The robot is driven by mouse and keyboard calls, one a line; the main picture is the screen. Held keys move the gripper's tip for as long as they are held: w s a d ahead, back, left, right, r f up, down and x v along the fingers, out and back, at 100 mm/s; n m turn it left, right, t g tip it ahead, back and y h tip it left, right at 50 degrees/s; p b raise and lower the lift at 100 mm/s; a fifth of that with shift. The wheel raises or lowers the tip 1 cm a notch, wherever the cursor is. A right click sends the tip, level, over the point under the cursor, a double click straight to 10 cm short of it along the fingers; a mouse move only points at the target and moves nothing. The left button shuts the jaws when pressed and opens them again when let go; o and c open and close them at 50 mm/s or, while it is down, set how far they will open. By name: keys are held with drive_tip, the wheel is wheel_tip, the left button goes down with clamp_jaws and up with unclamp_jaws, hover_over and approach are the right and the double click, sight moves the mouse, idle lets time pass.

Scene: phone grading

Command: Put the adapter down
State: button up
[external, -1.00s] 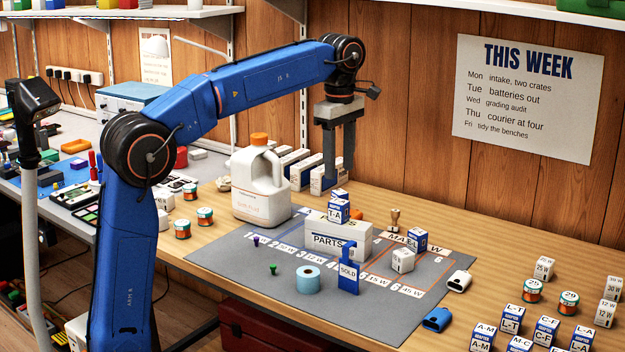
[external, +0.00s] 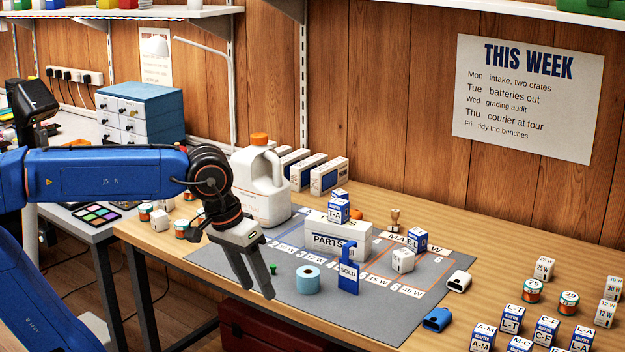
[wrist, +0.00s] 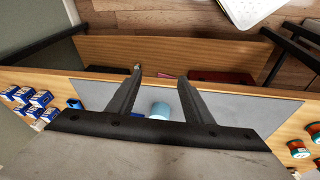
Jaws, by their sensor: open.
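My gripper (external: 258,290) is open and low over the front left of the grey mat (external: 330,320). In the wrist view its fingers (wrist: 160,76) are spread with nothing held between them. Several blue-and-white adapter boxes are in view. One marked T-A (external: 339,211) sits on the white PARTS box (external: 338,238). Another blue-and-white box (external: 417,240) stands on the mat's right part, behind a white cube (external: 403,261). More adapter boxes (external: 484,336) stand at the bench's front right. I cannot tell which adapter the task means.
A light blue roll (external: 308,279) and a green pin (external: 273,269) are close to my gripper. A blue SOLD stand (external: 348,275) is right of the roll. A white jug (external: 262,190) stands behind. The mat's front strip is clear.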

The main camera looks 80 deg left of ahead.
drive_tip(key=s+d+f+m+t, duration=0.1)
drive_tip(key=s+d+f+m, duration=0.3)
drive_tip(key=s+f+m, duration=0.3)
wheel_tip(320, 180, down, 4)
drive_tip(key=shift+s+d+f, duration=0.15)
drive_tip(key=shift+s+f, duration=0.1)
drive_tip(key=shift+s, duration=1)
